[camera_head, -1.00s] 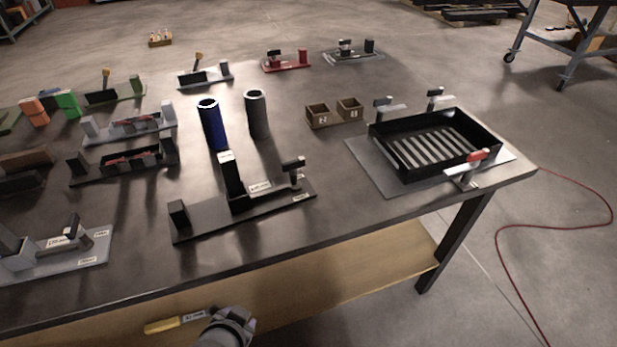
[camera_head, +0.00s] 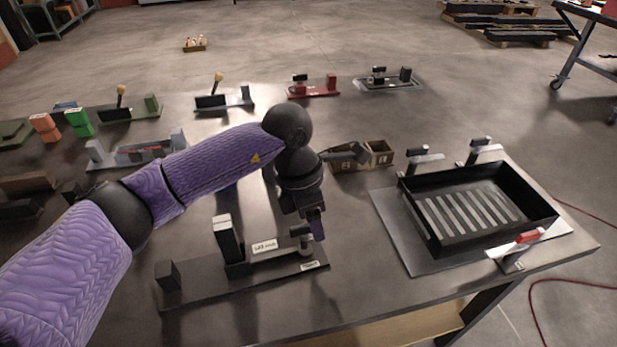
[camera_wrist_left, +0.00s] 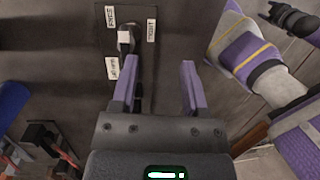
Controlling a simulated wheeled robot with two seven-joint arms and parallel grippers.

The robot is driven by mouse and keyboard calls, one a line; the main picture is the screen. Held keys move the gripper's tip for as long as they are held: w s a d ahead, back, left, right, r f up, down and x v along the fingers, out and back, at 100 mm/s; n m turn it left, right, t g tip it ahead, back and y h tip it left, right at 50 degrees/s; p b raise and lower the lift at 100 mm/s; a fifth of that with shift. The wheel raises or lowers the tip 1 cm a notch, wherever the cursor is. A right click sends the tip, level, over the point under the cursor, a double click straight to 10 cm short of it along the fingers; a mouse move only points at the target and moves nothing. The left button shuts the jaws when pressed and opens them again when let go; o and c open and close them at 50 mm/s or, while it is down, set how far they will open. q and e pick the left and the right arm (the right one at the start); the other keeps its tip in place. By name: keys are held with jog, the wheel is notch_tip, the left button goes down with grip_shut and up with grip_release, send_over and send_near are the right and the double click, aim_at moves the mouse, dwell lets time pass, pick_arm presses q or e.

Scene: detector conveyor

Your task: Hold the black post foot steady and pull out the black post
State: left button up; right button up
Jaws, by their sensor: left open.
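The black post (camera_head: 228,243) stands upright on a long dark base plate (camera_head: 200,287), with a pale top. Its black post foot (camera_head: 238,269) is low around the post's lower end. The plate has white labels and a small clamp-like part (camera_head: 303,233) at its right end. My left gripper (camera_head: 314,228) is open, pointing down close to that part, right of the post. In the left wrist view its two purple fingers (camera_wrist_left: 161,90) are apart with nothing held; the labelled plate end (camera_wrist_left: 143,45) lies ahead. The post is not clear there.
A black slatted tray (camera_head: 430,222) sits on a grey plate at the right. Two small brown boxes (camera_head: 345,165) stand behind my gripper. More fixtures and coloured blocks (camera_head: 78,123) are at the left and back. My left arm covers much of the table's middle.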

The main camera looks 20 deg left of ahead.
aim_at(292, 228)
pick_arm(q)
jog(key=a, duration=0.1)
jog(key=a+y, duration=0.1)
jog(key=w+a+r+y, duration=0.1)
jog(key=a, duration=0.1)
notch_tip(292, 228, down, 8)
jog(key=shift+f+b, duration=0.25)
jog(key=shift+b, duration=0.9)
jog(key=shift+f, duration=0.55)
pick_arm(e)
jog(key=shift+s+d+f, duration=0.3)
jog(key=shift+d+f, duration=0.15)
jog(key=shift+f, duration=0.15)
jog(key=shift+s+d+f, duration=0.3)
jog(key=shift+d+f, duration=0.1)
jog(key=shift+f, duration=0.15)
pick_arm(q)
jog(key=shift+c, duration=0.3)
grip_shut()
pick_arm(e)
jog(key=shift+a, duration=0.4)
jog(key=shift+a, duration=0.15)
